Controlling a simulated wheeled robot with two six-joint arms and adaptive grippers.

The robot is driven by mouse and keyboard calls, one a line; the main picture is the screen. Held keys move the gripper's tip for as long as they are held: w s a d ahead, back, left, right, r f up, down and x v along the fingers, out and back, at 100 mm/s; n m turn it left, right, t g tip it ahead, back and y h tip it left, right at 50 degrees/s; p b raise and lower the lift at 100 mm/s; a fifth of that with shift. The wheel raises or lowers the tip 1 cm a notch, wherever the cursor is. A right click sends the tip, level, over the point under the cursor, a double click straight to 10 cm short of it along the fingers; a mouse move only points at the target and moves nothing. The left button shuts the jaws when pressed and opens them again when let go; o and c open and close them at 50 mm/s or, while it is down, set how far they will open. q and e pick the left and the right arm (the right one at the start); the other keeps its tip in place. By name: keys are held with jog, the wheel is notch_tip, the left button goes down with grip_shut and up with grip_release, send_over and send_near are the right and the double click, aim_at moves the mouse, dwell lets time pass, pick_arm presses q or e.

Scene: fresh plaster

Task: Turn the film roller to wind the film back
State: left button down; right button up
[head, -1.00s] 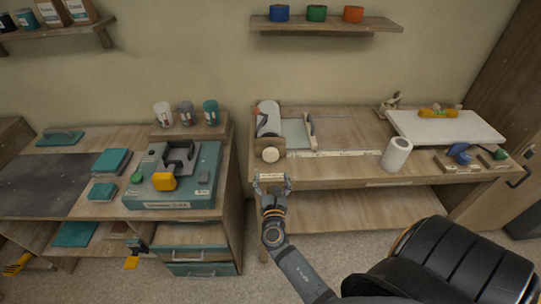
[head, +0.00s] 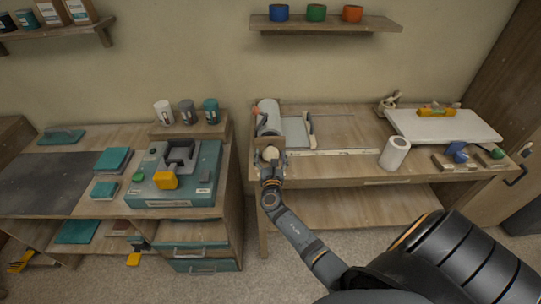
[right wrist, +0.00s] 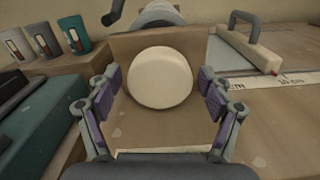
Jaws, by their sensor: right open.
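The film roller lies at the left end of the right bench, with a pale roll (head: 268,115) behind a wooden upright (right wrist: 122,50). A round cream knob (head: 270,153) faces me on the front of this upright; it fills the middle of the right wrist view (right wrist: 160,78). A pale grey sheet (head: 295,131) lies beside the roll. My right gripper (head: 271,166) is open, with one finger on each side of the knob; the right wrist view shows gaps between the fingers and the knob. My left gripper is not in view.
A ruler strip (head: 335,153) runs along the bench front, right of the knob. A teal machine (head: 175,180) and several cups (head: 187,112) are on the left bench.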

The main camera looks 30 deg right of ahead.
jog(key=c, duration=1.1)
jog(key=shift+f+m+b, duration=0.25)
jog(key=shift+m+b, duration=1.15)
jog(key=shift+b, duration=0.05)
jog(key=shift+c, duration=0.2)
jog(key=m+b, duration=0.4)
jog(key=m, duration=0.1)
jog(key=shift+a+m, duration=0.1)
jog(key=shift+m, duration=0.2)
jog(key=m+b, duration=0.4)
jog(key=m, duration=0.1)
jog(key=shift+r, duration=0.15)
jog(key=shift+r+m+b, duration=0.15)
jog(key=shift+m+b, duration=0.95)
jog(key=shift+m, duration=0.3)
jog(key=o, duration=1.1)
jog(key=shift+o, duration=0.2)
